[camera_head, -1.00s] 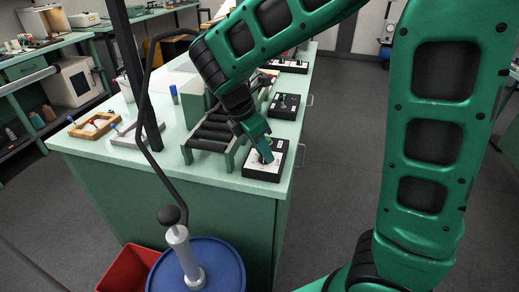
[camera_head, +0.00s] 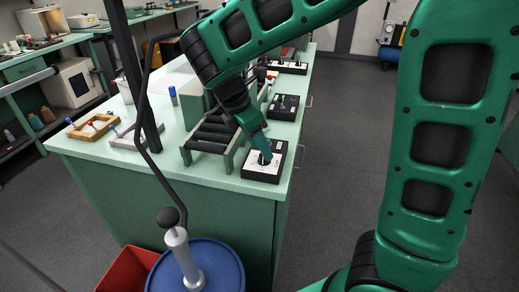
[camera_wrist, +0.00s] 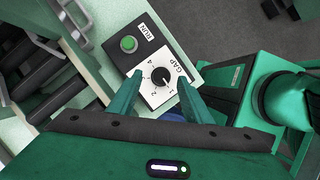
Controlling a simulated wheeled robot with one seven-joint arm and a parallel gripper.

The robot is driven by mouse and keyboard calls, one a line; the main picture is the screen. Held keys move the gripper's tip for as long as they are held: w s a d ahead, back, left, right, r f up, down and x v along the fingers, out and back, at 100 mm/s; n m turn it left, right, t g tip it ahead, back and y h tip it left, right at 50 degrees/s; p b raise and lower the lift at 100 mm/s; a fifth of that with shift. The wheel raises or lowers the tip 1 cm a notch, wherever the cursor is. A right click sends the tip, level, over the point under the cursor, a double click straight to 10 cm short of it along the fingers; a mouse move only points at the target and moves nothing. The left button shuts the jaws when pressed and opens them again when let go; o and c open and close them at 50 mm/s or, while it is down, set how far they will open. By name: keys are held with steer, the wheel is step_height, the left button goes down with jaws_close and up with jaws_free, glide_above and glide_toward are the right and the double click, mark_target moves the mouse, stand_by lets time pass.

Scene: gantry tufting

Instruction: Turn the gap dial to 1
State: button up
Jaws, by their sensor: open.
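The gap dial (camera_wrist: 160,77) is a black knob on a white plate marked GAP, with numbers around it. Its light pointer mark seems to face the 1 side, but it is too small to be sure. My gripper (camera_wrist: 160,79) is open, with one green finger on each side of the dial. I cannot tell whether the fingers touch the knob. In the head view, my gripper (camera_head: 265,157) points down over the black control box (camera_head: 260,179) at the bench corner and hides the dial.
A green button (camera_wrist: 129,44) marked RUN sits on the same box. A roller unit (camera_head: 212,134) stands just left of it. Another black box (camera_head: 284,106) lies farther back. A blue drum (camera_head: 215,265) and red bin (camera_head: 125,268) stand below.

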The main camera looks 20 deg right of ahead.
steer(key=v, duration=0.8)
steer(key=shift+r, duration=0.1)
steer(key=s+d+f+m+g+y, duration=0.1)
steer(key=s+d+m, duration=0.4)
steer(key=d, duration=0.4)
steer(key=s+d+f+m+y, duration=0.1)
steer(key=s+d+f+m, duration=0.15)
steer(key=d+m, duration=0.5)
steer(key=s+d+f+m+y, duration=0.1)
steer(key=s+d+f+m, duration=0.1)
steer(key=s+m, duration=0.5)
steer(key=s+d+f+m+y, duration=0.1)
steer(key=s+d+f+m, duration=0.1)
steer(key=s+m, duration=0.5)
steer(key=shift+s+d+f+y, duration=0.4)
steer(key=shift+s+d, duration=0.3)
steer(key=shift+s, duration=0.25)
